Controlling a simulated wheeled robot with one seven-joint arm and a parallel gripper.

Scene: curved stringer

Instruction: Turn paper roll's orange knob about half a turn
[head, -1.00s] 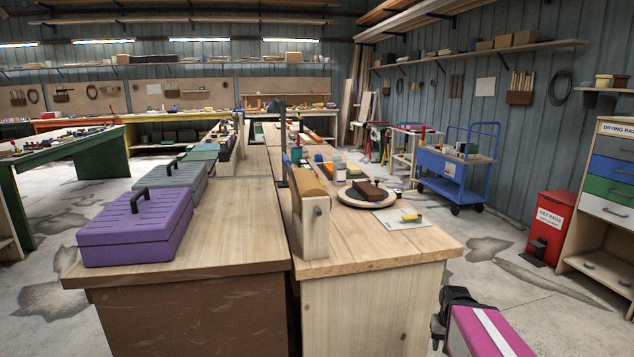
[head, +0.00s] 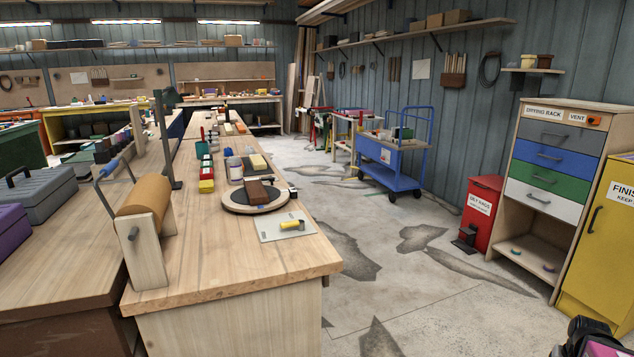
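The paper roll (head: 145,193) is a brown cylinder in a pale wooden stand (head: 147,250) at the near left of the long bench. A small grey knob (head: 133,233) sits on the stand's near end. I see no orange on this near end; the far end of the roll is hidden. A black and pink part of my arm shows at the bottom right corner, far from the roll. No gripper fingers can be made out.
The pale bench (head: 235,280) holds a round turntable (head: 258,198), a white sheet (head: 286,227) and small pots. A drying rack (head: 556,180) with an orange knob (head: 594,120) by its VENT label stands right, beside a red bin (head: 480,215). The floor right of the bench is open.

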